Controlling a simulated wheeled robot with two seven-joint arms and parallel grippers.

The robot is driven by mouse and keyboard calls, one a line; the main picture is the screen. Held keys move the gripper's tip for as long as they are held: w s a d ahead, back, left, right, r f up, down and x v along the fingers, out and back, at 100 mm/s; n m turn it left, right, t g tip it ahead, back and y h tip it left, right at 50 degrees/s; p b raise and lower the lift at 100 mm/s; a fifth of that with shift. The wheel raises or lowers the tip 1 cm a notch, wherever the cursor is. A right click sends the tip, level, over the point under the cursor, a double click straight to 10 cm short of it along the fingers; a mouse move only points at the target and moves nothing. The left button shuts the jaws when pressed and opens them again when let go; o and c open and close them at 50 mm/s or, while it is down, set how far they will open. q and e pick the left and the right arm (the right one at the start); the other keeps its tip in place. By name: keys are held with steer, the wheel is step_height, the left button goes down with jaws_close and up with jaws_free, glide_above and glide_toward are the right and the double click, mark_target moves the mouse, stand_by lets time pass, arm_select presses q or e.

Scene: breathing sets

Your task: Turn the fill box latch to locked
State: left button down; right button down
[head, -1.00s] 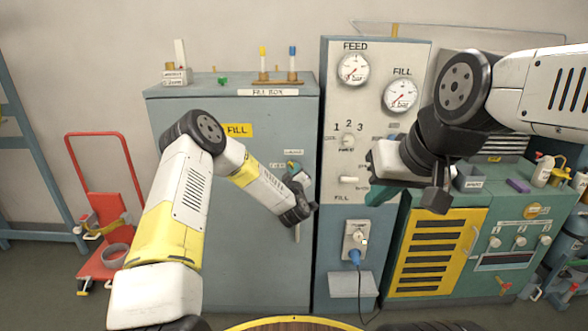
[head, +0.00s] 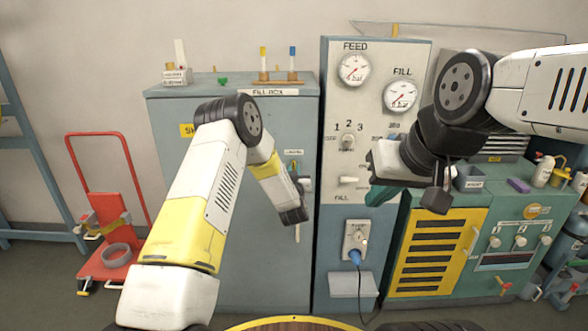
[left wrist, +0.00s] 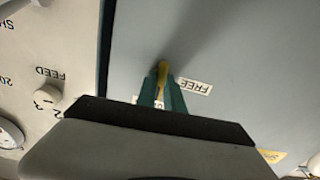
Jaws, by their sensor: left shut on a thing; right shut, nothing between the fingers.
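The fill box (head: 220,270) is the blue-grey cabinet at centre left of the head view. My left gripper (head: 295,167) is at the upper right of its door. In the left wrist view its green fingers (left wrist: 162,92) are shut on the small yellow latch (left wrist: 162,68), whose tip shows between them. A FREE label (left wrist: 194,85) is just right of the fingers there; another label is mostly hidden behind them. The latch's exact angle is hard to tell.
The gauge panel (head: 335,85) stands right of the fill box, with a blue plug (head: 355,257) and cable low down. A green bench unit (head: 470,215) is further right. A red hand truck (head: 108,225) stands at the left.

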stand_by(0.5)
arm_select(q)
steer(key=c, duration=1.5)
jaws_free()
steer(key=shift+o, duration=0.2)
steer(key=s, duration=0.7)
steer(key=shift+s, duration=0.4)
